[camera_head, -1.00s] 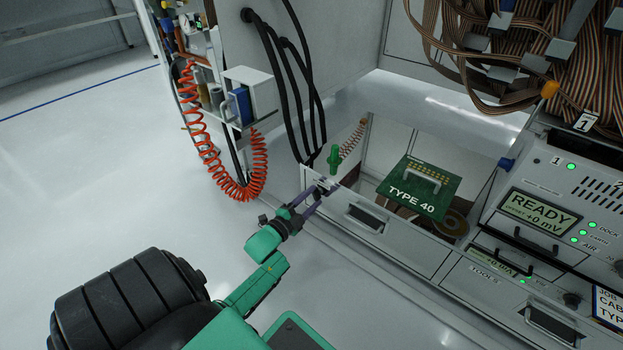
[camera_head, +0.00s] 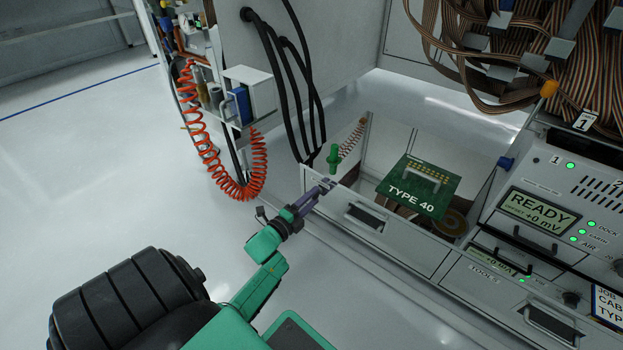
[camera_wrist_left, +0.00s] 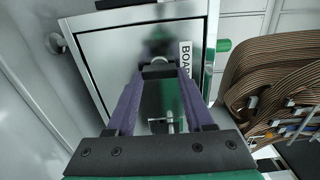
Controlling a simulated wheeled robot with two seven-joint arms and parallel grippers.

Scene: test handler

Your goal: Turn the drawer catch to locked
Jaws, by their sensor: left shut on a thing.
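The drawer (camera_head: 405,245) stands pulled out, with a dark recessed handle (camera_head: 366,216) in its pale front. My left gripper (camera_head: 327,184) is at the drawer's upper left corner, and its purple fingers hide most of the catch in the head view. Whether the catch stands at locked cannot be read. My right gripper is not in view.
A green upright handle (camera_head: 334,157) stands just behind the gripper. A green TYPE 40 board (camera_head: 419,187) sits in the drawer space. Black cables (camera_head: 290,80) and a red coiled hose (camera_head: 235,188) hang behind and left. The floor at left is clear.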

